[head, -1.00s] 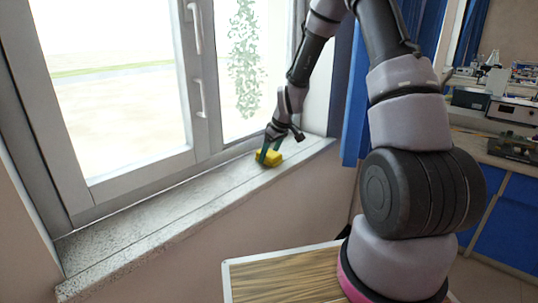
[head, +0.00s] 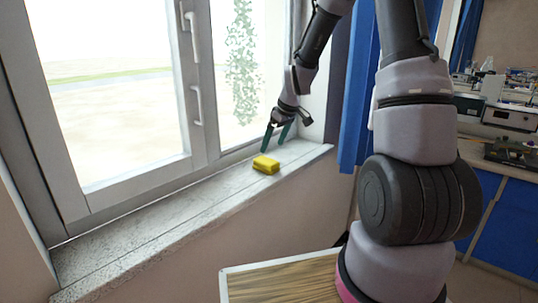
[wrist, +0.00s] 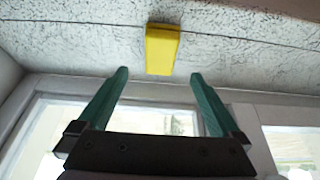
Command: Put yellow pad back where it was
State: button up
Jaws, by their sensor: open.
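The yellow pad (head: 266,165) lies on the speckled window sill (head: 180,204), toward its right part. In the wrist view the pad (wrist: 161,50) sits beyond the fingertips, in line with the gap between them. My gripper (head: 274,150) is open and empty, with its green fingers just above the pad. In the wrist view my gripper (wrist: 158,76) has its two fingers spread wide, apart from the pad.
The window frame (head: 203,100) with its handles stands behind the sill. A blue curtain (head: 361,110) hangs to the right of the sill. A wooden-topped table (head: 280,280) is in front. A bench with equipment (head: 510,115) stands at far right. The left sill is bare.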

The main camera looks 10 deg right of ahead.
jog(key=s+d+r+m+t+h, duration=0.1)
jog(key=s+r+m, duration=0.2)
jog(key=s+r, duration=0.5)
jog(key=s+d+r+m+t, duration=0.1)
jog(key=s+r+m, duration=0.2)
jog(key=s+r, duration=0.55)
jog(key=s+d+r+m+t, duration=0.1)
jog(key=s+r+m, duration=0.4)
jog(key=s+r, duration=0.3)
jog(key=s, duration=0.2)
jog(key=shift+s+d, duration=0.35)
jog(key=shift+s, duration=0.05)
